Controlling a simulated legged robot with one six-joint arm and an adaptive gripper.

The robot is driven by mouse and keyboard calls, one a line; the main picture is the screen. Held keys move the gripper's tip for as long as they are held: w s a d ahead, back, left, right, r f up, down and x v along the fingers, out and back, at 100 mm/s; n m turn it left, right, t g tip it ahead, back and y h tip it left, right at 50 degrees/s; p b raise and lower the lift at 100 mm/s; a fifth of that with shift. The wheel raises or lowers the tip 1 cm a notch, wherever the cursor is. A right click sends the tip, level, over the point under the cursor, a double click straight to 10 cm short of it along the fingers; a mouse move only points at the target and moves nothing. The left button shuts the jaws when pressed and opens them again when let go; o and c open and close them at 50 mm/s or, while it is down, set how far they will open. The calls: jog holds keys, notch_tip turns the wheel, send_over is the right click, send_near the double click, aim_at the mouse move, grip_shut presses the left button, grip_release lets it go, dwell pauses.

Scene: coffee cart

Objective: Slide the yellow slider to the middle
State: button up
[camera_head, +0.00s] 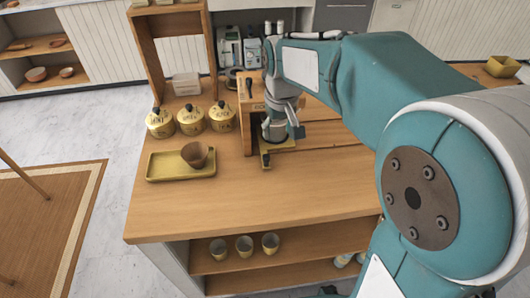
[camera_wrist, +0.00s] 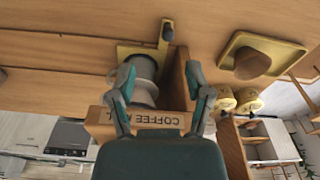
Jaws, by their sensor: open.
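The wooden coffee machine, with "COFFEE" lettering (camera_wrist: 155,119), stands on the cart counter. At its front base is a yellow slider piece (camera_head: 277,147) with a small dark knob (camera_head: 265,160). In the wrist view the yellow piece (camera_wrist: 128,50) shows beyond the fingertips, with the knob (camera_wrist: 167,31) at its right end. My gripper (camera_head: 284,131) is over the machine, near a grey cylinder (camera_wrist: 144,68). In the wrist view my gripper (camera_wrist: 159,80) is open, its fingers spread, with nothing clearly held. My arm and gripper hide part of the machine in the head view.
A yellow tray (camera_head: 158,178) with a brown cup (camera_head: 196,154) lies to the left. Several lidded yellow jars (camera_head: 191,120) stand behind it. A wooden upright panel (camera_head: 246,125) borders the machine on the left. The front counter is clear (camera_head: 290,200).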

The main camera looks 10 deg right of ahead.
jog(key=g, duration=0.1)
send_over(266, 156)
jog(key=shift+n, duration=0.3)
notch_tip(266, 156, down, 4)
jog(key=shift+w+f, duration=0.1)
jog(key=shift+f, duration=0.1)
notch_tip(266, 156, down, 11)
jog(key=shift+r, duration=0.2)
grip_shut()
